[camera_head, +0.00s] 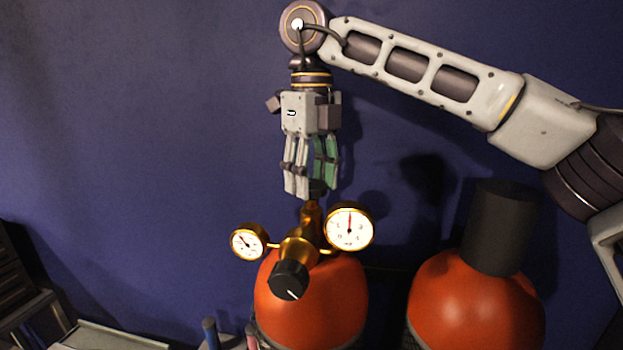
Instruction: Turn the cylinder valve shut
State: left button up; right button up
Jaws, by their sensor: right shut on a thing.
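An orange cylinder (322,300) stands upright with a brass regulator (300,248) on top. The regulator carries a small round gauge (247,242) at left, a larger gauge (349,228) at right and a black knob (289,280) in front. The dark valve knob (317,187) tops the brass stem behind the gauges. My right gripper (313,188) points straight down from above and is shut on the valve knob. Its fingers hide much of the knob, so its turned position cannot be told. My left gripper is not in view.
A second orange cylinder (475,308) with a black cap (502,228) stands at the right, a gap away. A dark blue wall (150,150) lies behind. Shelves (25,290) and a light surface (110,338) are at lower left.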

aim_at(311, 184)
jog(key=m+b, duration=0.1)
jog(key=m, duration=0.4)
jog(key=shift+f, duration=0.1)
dwell(0.5)
jog(key=o, duration=1)
jog(key=shift+r, duration=6.05)
